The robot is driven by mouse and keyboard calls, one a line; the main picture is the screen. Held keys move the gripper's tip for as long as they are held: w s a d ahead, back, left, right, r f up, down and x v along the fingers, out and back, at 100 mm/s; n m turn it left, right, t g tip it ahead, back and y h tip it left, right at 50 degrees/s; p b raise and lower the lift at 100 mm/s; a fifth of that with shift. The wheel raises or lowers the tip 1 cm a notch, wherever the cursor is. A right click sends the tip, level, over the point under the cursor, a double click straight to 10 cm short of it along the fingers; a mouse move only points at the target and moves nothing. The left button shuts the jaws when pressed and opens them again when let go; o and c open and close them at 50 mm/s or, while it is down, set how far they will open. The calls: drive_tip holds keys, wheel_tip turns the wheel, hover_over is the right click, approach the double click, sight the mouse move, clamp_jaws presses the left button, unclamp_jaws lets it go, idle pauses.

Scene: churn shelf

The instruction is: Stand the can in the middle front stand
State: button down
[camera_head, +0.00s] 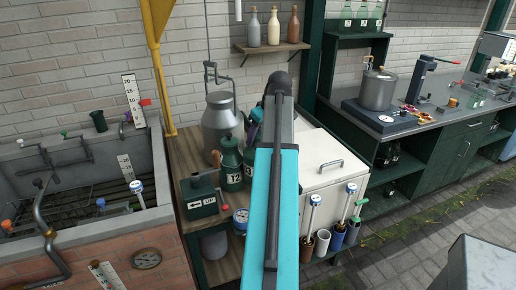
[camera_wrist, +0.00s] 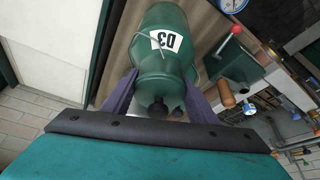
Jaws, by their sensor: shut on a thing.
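In the wrist view a dark green can (camera_wrist: 160,72) with a white label, which seems to read D3, sits between the two purple fingers of my gripper (camera_wrist: 160,96). The fingers are shut on its sides. A thin wire shows across the can, and a dark knob is at its near end. In the head view my arm hides most of my gripper and of the held can. A green can marked 12 (camera_head: 231,166) stands on the wooden bench (camera_head: 185,160), left of my arm. I cannot make out the middle front stand for certain.
A large grey metal churn (camera_head: 219,124) stands behind the green can. A green box with a red-tipped lever (camera_head: 202,197) is at the bench front. Right of my arm are a cream chest (camera_head: 325,165) and several upright tubes (camera_head: 322,243) holding dial thermometers. A brick-fronted trough (camera_head: 100,235) is left.

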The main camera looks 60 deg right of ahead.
drive_tip(key=shift+f, duration=0.8)
drive_tip(key=f+p, duration=0.1)
drive_tip(key=f, duration=0.3)
drive_tip(key=shift+w+d+f+p, duration=0.15)
drive_tip(key=shift+w+f+p, duration=0.1)
drive_tip(key=shift+p, duration=0.15)
drive_tip(key=shift+s+f, duration=0.1)
drive_tip(key=shift+f, duration=0.05)
drive_tip(key=c, duration=0.7)
unclamp_jaws()
drive_tip(key=shift+r, duration=0.2)
drive_tip(key=shift+b+v, duration=1.15)
drive_tip(key=shift+v, duration=4.8)
